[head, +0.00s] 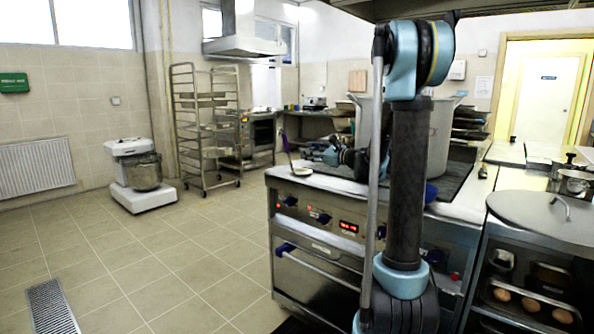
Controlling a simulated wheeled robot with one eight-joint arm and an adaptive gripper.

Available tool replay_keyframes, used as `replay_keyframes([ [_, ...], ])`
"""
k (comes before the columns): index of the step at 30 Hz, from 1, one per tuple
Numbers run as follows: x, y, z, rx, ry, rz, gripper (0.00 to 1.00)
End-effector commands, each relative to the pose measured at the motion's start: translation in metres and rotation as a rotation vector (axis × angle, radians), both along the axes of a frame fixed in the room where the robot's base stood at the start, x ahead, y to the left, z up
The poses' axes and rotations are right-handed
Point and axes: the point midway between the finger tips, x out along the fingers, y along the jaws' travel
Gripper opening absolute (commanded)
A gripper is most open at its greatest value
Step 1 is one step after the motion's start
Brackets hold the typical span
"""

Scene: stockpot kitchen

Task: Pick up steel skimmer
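A long-handled utensil (290,153), which looks like the steel skimmer, is at the left corner of the stove top (335,183). Its thin handle rises steeply, with a purplish tip at the top, and its light head is low at the worktop. My gripper (318,151) is small and dark, just right of the utensil and above the stove top, pointing left. I cannot tell whether it touches the utensil, and its fingers are too small to read. My own arm covers the middle of the stove.
A large steel stockpot (440,140) stands on the stove behind my arm. A round lid (545,212) lies on the counter at right, above shelves with a tray of round brown items (530,308). A mixer (138,175) and rack (205,125) stand left.

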Motion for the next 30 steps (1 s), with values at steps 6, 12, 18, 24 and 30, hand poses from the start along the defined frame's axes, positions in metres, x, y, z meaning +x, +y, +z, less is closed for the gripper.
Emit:
replay_keyframes([
  [6,0.024,0.032,0.000,-0.001,0.000,0.003,0.38],
  [12,0.040,0.052,0.000,-0.001,-0.001,0.001,0.38],
  [18,0.044,0.059,0.000,-0.002,-0.001,0.001,0.38],
  [24,0.052,0.075,0.000,-0.002,-0.001,0.002,0.38],
  [30,0.067,0.097,-0.001,-0.002,-0.001,0.002,0.38],
])
